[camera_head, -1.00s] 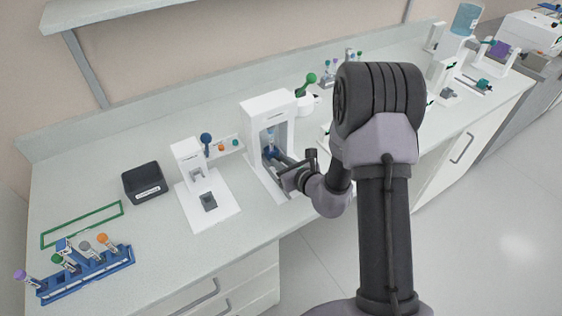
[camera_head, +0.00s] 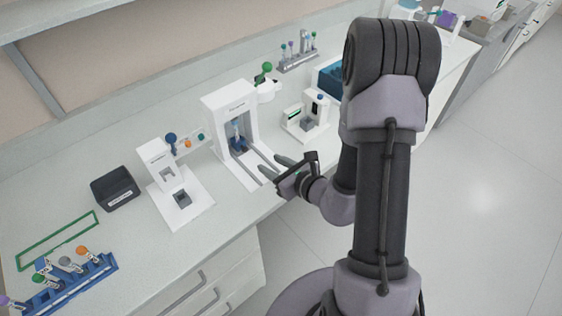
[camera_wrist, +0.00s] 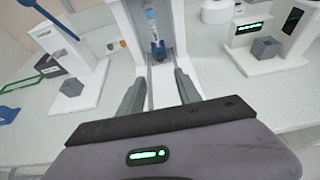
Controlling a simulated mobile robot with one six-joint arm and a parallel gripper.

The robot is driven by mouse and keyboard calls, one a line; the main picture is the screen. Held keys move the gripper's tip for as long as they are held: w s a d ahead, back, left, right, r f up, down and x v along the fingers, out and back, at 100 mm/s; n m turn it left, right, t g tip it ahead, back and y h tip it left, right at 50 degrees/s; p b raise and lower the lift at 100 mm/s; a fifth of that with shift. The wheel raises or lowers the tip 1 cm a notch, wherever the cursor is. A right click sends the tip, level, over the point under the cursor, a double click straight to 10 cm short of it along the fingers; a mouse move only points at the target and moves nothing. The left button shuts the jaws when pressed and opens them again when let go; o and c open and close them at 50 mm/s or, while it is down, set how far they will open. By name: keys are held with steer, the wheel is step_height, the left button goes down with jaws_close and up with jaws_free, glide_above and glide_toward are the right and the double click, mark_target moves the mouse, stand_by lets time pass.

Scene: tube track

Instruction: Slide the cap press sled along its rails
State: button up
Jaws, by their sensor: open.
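The cap press is a white arch-shaped frame (camera_head: 213,104) on a white base with two grey rails running toward the bench front. Its blue sled (camera_head: 238,146) sits inside the arch at the rails' back part and holds an upright tube. In the wrist view the sled (camera_wrist: 158,50) and the tube (camera_wrist: 151,22) show straight ahead, between my fingers and beyond their tips. My gripper (camera_head: 268,166) is open and empty at the front of the rails, apart from the sled. In the wrist view both fingers of my gripper (camera_wrist: 158,82) stand apart.
A white station with a blue-knobbed lever (camera_head: 171,138) stands left of the press, with a black box (camera_head: 114,188) beyond it. A blue tube rack (camera_head: 72,286) is at the front left. Another white device (camera_head: 305,122) stands close on the right.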

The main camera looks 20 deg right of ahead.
steer(key=p+v, duration=0.4)
steer(key=shift+d+r+p, duration=0.1)
steer(key=shift+r+p, duration=0.15)
steer(key=shift+p, duration=0.15)
